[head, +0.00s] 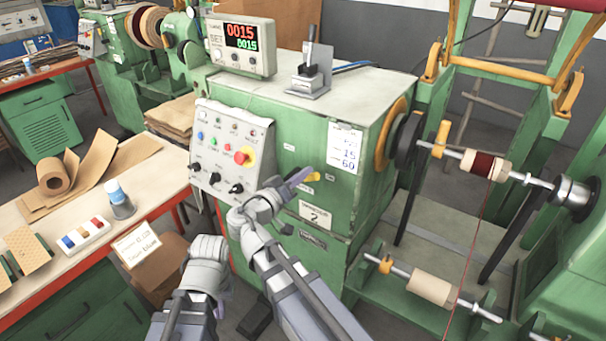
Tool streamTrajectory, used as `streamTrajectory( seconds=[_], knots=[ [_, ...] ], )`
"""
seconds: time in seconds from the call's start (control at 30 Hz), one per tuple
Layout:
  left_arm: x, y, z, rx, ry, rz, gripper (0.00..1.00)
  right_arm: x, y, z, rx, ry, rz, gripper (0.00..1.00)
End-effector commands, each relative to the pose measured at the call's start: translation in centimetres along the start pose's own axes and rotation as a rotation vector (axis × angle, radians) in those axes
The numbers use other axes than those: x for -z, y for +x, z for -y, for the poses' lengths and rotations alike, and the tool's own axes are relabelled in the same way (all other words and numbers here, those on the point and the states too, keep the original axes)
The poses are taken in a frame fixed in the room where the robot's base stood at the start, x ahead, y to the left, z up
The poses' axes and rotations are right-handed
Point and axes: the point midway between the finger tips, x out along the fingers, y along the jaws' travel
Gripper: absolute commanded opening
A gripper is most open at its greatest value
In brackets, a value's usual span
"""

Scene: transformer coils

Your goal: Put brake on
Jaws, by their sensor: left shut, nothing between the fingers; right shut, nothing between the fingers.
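The green winding machine (280,130) stands in the middle. A lever with a black handle (310,50) stands upright on a grey bracket on its top.
A control panel (228,152) with buttons and a red-and-yellow stop button is left of my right gripper. A coil (484,165) sits on the shaft at right. The workbench (150,190) at left holds paper, a bottle and small parts.

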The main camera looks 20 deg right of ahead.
Motion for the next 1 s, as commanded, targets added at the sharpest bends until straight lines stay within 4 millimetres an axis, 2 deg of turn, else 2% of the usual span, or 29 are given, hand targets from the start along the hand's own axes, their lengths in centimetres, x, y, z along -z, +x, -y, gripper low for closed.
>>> streamTrajectory(
  seconds=[0.77, 1.0],
  knots=[
    [0.02, 0.32, -0.03, 0.000, 0.000, 0.000, 0.00, -0.20, 0.00, 0.31, 0.001, -0.004, 0.000, 0.00],
    [-0.02, -0.40, 0.04, 0.000, 0.000, 0.000, 0.00, 0.52, 0.15, 0.06, 0.000, -0.004, 0.000, 0.00]
  ],
)
